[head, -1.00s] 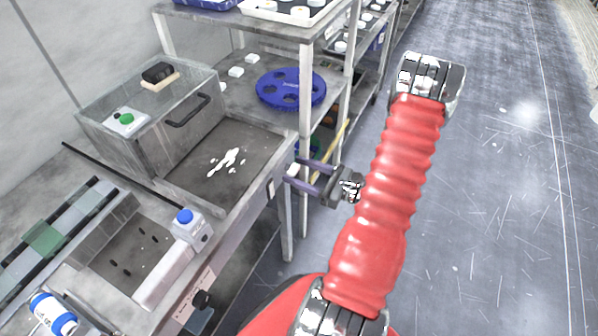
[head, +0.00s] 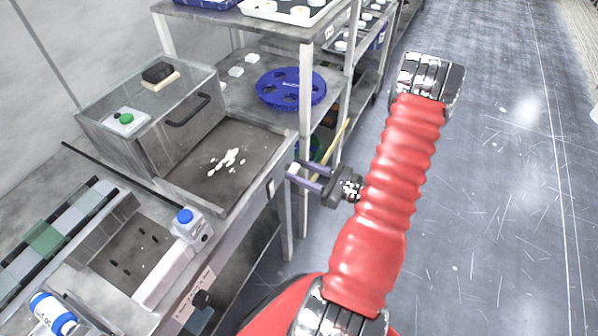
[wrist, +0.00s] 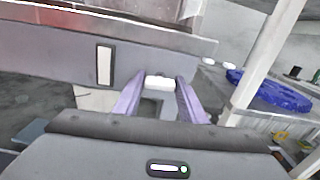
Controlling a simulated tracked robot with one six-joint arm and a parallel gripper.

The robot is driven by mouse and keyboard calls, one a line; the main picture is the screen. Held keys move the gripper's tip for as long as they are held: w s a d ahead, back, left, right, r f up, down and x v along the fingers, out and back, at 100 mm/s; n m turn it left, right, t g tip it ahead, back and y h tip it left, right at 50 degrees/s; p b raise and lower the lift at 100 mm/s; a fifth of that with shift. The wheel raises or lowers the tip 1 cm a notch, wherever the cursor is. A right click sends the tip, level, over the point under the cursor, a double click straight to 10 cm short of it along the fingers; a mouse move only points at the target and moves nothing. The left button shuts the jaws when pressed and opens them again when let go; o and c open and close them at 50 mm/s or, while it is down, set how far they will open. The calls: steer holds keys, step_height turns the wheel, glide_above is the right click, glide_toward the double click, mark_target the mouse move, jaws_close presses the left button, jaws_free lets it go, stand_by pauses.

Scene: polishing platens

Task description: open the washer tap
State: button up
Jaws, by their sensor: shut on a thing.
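A small white block, which looks like the washer tap's handle (head: 293,168), sits just off the front edge of the sink bench in the head view. It also shows in the wrist view (wrist: 158,82), between the purple fingers. My gripper (head: 294,170) reaches it from the right, with one finger on each side, and is shut on it. The fingers also show in the wrist view (wrist: 158,92). The tap's body and its joint to the bench are hidden. The washer sink (head: 260,150) lies to the left, with white wet-looking marks on its floor.
The bench's front post stands close to the fingers. A shelf rack (head: 306,90) with a blue disc (head: 291,88) stands behind. A grey box with a handle (head: 150,108) is at the left. The floor at right is clear.

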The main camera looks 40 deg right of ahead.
steer(key=n, duration=0.4)
steer(key=shift+a, duration=0.15)
steer(key=n, duration=0.3)
steer(key=shift+s+a+f+n, duration=0.1)
steer(key=shift+n, duration=0.3)
steer(key=n, duration=0.4)
steer(key=shift+a+f+n, duration=0.1)
steer(key=shift+n, duration=0.2)
steer(key=shift+f+n, duration=0.15)
steer(key=shift+n, duration=1.55)
steer(key=shift+a, duration=0.1)
steer(key=o, duration=1.1)
steer(key=shift+c, duration=0.2)
steer(key=shift+s+d, duration=0.15)
steer(key=shift+d, duration=0.1)
